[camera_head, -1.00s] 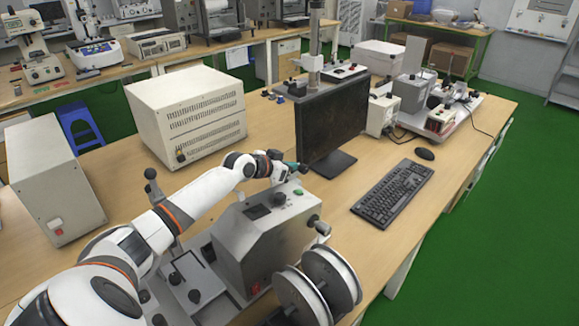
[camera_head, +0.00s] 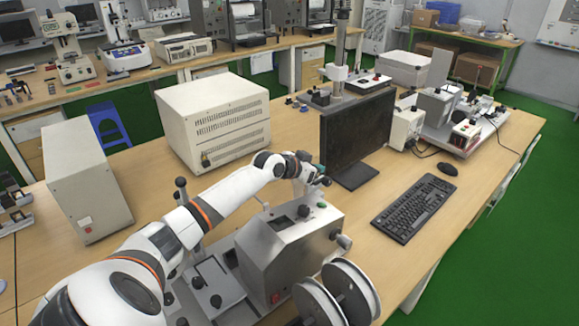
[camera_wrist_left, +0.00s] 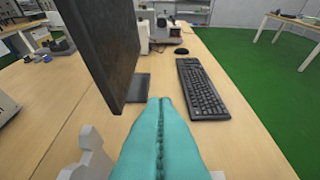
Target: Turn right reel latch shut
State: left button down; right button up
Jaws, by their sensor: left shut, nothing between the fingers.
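A grey metal machine (camera_head: 290,250) stands at the table's front edge. Two pale reels sit side by side at its right end: the right reel (camera_head: 358,290) and another reel (camera_head: 314,304), both cut off at the bottom edge. A small dark part shows between them; I cannot make out a latch or its position. My left gripper (camera_head: 322,180) is above the machine's top, near the monitor's foot, apart from the reels. Its teal fingers (camera_wrist_left: 160,105) are together and empty in the left wrist view, pointing over the bare table. My right gripper is out of view.
A black monitor (camera_head: 357,130) stands just behind the left gripper. A keyboard (camera_head: 413,208) and mouse (camera_head: 448,168) lie to the right. Beige boxes (camera_head: 213,120) stand at the left. Bare tabletop lies between the machine and the keyboard.

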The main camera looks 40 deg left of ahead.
pick_arm(q)
jog(key=s+f+b+v, duration=0.1)
jog(key=b+v, duration=0.2)
jog(key=v, duration=0.7)
jog(key=shift+s+f, duration=0.25)
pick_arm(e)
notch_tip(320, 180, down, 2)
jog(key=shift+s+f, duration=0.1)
pick_arm(q)
jog(key=shift+a+f, duration=0.1)
